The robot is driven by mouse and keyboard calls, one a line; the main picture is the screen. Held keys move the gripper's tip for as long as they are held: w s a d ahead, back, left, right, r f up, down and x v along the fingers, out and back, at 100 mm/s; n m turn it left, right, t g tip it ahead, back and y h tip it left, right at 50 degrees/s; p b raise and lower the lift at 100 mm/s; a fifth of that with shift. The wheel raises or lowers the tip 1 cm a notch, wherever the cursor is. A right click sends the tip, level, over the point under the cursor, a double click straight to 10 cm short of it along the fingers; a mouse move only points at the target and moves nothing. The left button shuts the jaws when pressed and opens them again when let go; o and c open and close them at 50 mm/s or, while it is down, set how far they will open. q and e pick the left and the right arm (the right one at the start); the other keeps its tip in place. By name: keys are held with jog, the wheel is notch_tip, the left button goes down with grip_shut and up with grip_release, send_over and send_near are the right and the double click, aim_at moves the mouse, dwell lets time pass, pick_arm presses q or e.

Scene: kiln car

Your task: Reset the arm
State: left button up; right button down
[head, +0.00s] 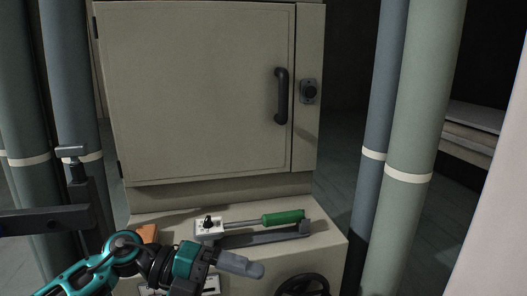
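My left arm comes in from the lower left, teal and black. Its gripper (240,264) is low in the picture, in front of the pale ledge (325,243) below a closed cabinet. The grey fingers point right and are seen side-on, so their gap does not show. I see nothing clearly held in them. My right gripper is out of view.
The cabinet door (190,95) has a dark handle (281,96) and a knob (309,91). A black handwheel (303,287) is below. Pipes (420,110) stand either side.

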pick_arm(q)
jog(key=w+a+f+n+t+y+p, duration=0.1)
jog(key=a+f+n+t+y, duration=0.15)
jog(key=n+t, duration=0.8)
jog(key=w+a+f+n+t+y, duration=0.1)
jog(key=a+f+n+t+y, duration=0.2)
jog(key=n+t, duration=0.75)
jog(key=s+a+f+n+g+y, duration=0.3)
jog(key=s+f+n, duration=0.3)
jog(key=f, duration=0.3)
jog(key=s+a+f+n+g+y, duration=0.4)
jog(key=s+f, duration=0.3)
jog(key=f, duration=0.2)
jog(key=shift+s+a+f+n+g, duration=0.15)
jog(key=shift+a+f+n+g, duration=0.25)
jog(key=shift+a+n+g, duration=0.4)
jog(key=shift+d+r+p, duration=0.1)
jog(key=shift+d+p, duration=0.15)
jog(key=shift+p, duration=0.05)
